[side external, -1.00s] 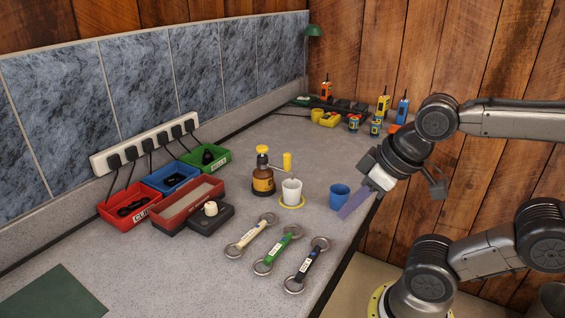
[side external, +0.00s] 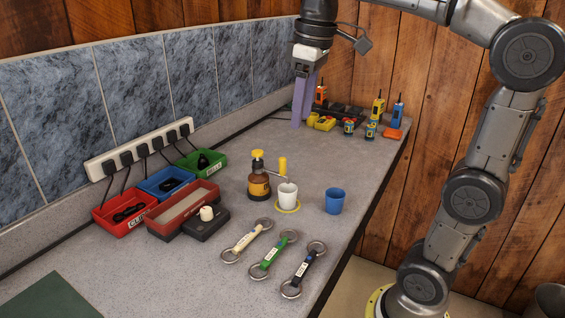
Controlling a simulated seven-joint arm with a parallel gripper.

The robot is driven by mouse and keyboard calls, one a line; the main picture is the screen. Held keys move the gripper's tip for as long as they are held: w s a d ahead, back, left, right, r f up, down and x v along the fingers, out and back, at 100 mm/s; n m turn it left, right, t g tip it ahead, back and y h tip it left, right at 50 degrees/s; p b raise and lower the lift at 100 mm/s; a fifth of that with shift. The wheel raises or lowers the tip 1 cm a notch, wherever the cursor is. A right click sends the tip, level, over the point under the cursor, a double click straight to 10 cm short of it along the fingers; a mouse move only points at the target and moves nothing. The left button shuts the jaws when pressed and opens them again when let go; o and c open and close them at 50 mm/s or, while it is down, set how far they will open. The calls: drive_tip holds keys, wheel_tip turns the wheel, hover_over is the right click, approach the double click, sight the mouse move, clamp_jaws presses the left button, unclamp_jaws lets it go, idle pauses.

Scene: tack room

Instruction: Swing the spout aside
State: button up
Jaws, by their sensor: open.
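An amber pump bottle (side external: 259,187) with a yellow top stands upright near the middle of the counter. Its thin metal spout (side external: 274,175) reaches right, toward a white cup (side external: 288,197) on a yellow ring. A yellow upright knob (side external: 283,166) shows at the spout's outer end, just above and behind the cup. My gripper (side external: 303,114) has long purple fingers pointing down, open and empty. It is in the air, above and beyond the bottle in the picture, apart from it. The fingers overlap in this view, so their gap is hard to see.
A blue cup (side external: 335,201) stands right of the white cup. Three ringed straps (side external: 273,256) lie in front. Red, blue and green bins (side external: 169,183) and a power strip (side external: 138,150) line the left. Radios and chargers (side external: 375,112) sit at the back. Bare counter lies between bottle and radios.

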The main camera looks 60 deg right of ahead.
drive_tip(key=w+d+g, duration=0.1)
drive_tip(key=w+d, duration=0.3)
drive_tip(key=w, duration=0.1)
drive_tip(key=m, duration=0.1)
hover_over(283, 158)
wheel_tip(283, 158, down, 4)
drive_tip(key=shift+g, duration=0.4)
wheel_tip(283, 158, down, 13)
drive_tip(key=shift+f, duration=0.15)
clamp_jaws()
idle(0.9)
